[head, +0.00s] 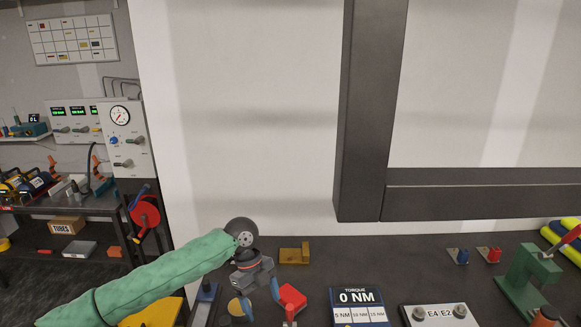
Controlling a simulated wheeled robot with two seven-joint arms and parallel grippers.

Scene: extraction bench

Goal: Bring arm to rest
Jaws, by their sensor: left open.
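My left arm, in a green sleeve, comes in from the left in the head view. Its gripper (264,307) hangs over the dark bench with its jaws open and pointing down. A red block (293,297) is close beside the jaws on the right. I cannot tell whether they touch it. Nothing shows held between the fingers. The fingertips are near the lower picture edge and partly hard to make out. My right gripper is not in view.
A torque display (356,304) reading 0 NM and a white E4/E2 block (440,314) stand right of the gripper. A tan block (294,253) lies behind. A green press-like fixture (526,277) is at far right. Bare bench (385,262) lies between.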

